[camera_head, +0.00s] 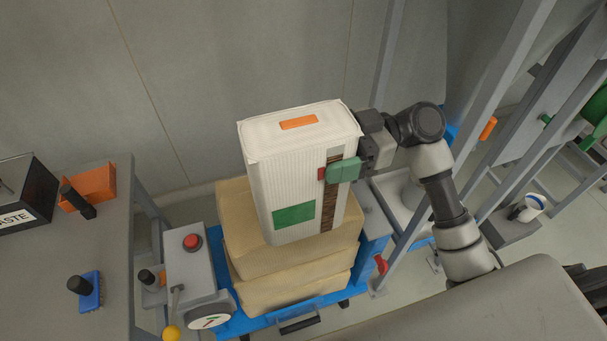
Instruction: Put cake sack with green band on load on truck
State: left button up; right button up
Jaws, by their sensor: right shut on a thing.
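The cake sack (265,185) is white and upright, with a green patch on its front, a brown strip down its right part and an orange patch on top. My right gripper (345,170) is at the sack's upper right side, shut on it. The load, a stack of tan sacks (290,290), lies on a blue truck (260,324) under the white sack. The white sack hides part of the load's top. I cannot tell whether its base touches the load. My left gripper is not in view.
A control box with a red button (191,240) and a round dial (208,313) stand close left of the load. Grey frame posts (470,150) rise at right near my arm.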

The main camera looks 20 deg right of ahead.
jog(key=w+f+p, duration=0.1)
jog(key=w+f, duration=0.9)
jog(key=shift+w, duration=0.35)
jog(key=shift+f, duration=0.15)
jog(key=o, duration=1.6)
jog(key=shift+f, duration=0.2)
jog(key=shift+o, duration=0.7)
jog(key=shift+s+r, duration=0.1)
jog(key=d+b, duration=0.2)
jog(key=d, duration=0.5)
jog(key=shift+d, duration=0.3)
